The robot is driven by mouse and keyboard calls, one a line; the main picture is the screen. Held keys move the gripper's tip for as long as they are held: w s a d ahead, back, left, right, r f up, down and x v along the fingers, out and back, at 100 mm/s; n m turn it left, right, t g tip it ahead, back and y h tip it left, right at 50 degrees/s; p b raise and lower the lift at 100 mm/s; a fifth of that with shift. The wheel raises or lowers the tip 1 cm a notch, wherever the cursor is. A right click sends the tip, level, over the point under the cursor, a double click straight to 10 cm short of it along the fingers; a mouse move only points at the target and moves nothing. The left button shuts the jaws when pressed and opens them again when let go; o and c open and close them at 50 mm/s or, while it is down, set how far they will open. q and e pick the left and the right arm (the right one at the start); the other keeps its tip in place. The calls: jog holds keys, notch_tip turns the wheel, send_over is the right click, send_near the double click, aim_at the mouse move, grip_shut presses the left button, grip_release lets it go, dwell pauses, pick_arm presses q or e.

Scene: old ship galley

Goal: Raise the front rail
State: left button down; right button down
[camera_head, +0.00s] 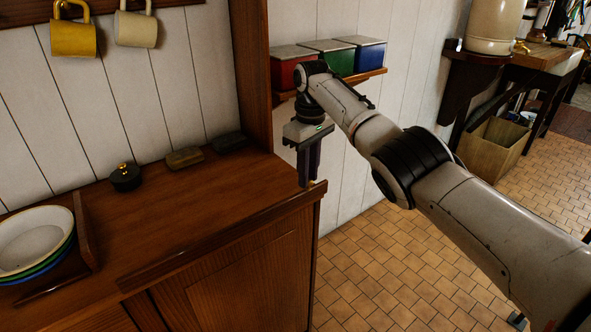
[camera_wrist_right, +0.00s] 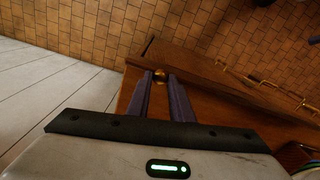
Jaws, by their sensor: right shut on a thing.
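The wooden front rail (camera_head: 270,213) runs along the front edge of the brown counter (camera_head: 180,215) in the head view. My right gripper (camera_head: 308,184) points down at the rail's right end, by the counter's corner. In the right wrist view, a small brass knob (camera_wrist_right: 160,75) sits between the tips of my right gripper (camera_wrist_right: 163,80), and its jaws are shut on it. The fingers hide the knob in the head view.
A brass bar (camera_wrist_right: 285,92) runs along the cabinet front in the wrist view. Stacked bowls (camera_head: 35,245), a black lidded pot (camera_head: 125,178) and two small blocks stand on the counter. A shelf with coloured tins (camera_head: 338,55) is behind my right arm.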

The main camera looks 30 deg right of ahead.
pick_arm(q)
jog(key=shift+w+a, duration=0.1)
jog(key=shift+a, duration=0.05)
pick_arm(e)
jog(key=shift+w, duration=0.1)
dwell(0.3)
jog(key=c, duration=1.6)
grip_release()
jog(key=shift+f, duration=0.1)
jog(key=shift+o, duration=0.2)
